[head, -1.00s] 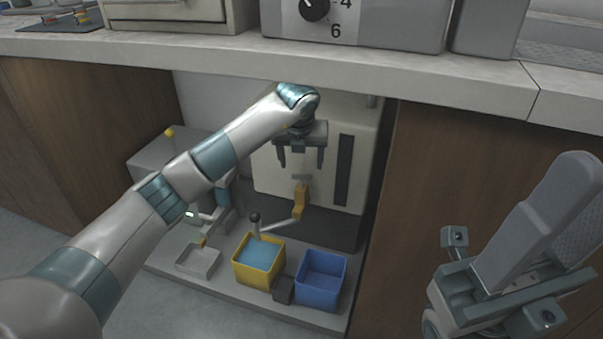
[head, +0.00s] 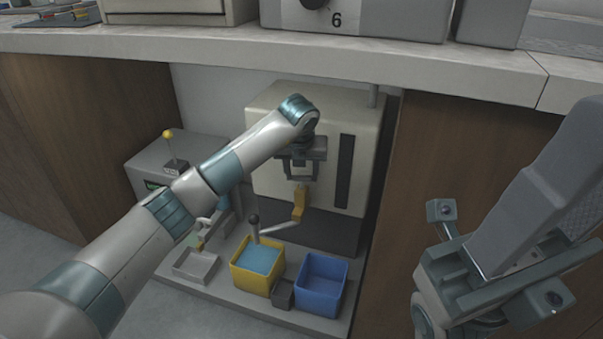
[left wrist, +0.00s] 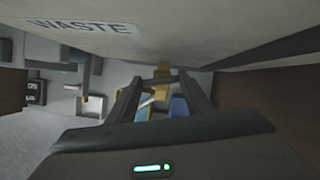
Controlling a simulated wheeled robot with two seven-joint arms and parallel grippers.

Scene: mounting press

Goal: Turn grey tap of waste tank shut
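The beige waste tank (head: 270,115) stands under the counter with a dark vertical strip on its front. Its "WASTE" label (left wrist: 82,27) shows in the left wrist view. My left gripper (head: 302,178) points down at the tap. Its two fingers stand on either side of the grey handle and appear to touch its ends, also in the left wrist view (left wrist: 162,79). My right gripper (head: 490,275) is at the lower right; its fingertips cannot be made out.
Below the spout stand a yellow bin (head: 236,277) with blue content and a blue bin (head: 320,297). A yellow-knobbed stick (head: 169,134) stands left. The counter edge (head: 420,75) overhangs; a wooden panel (head: 450,150) bounds the right.

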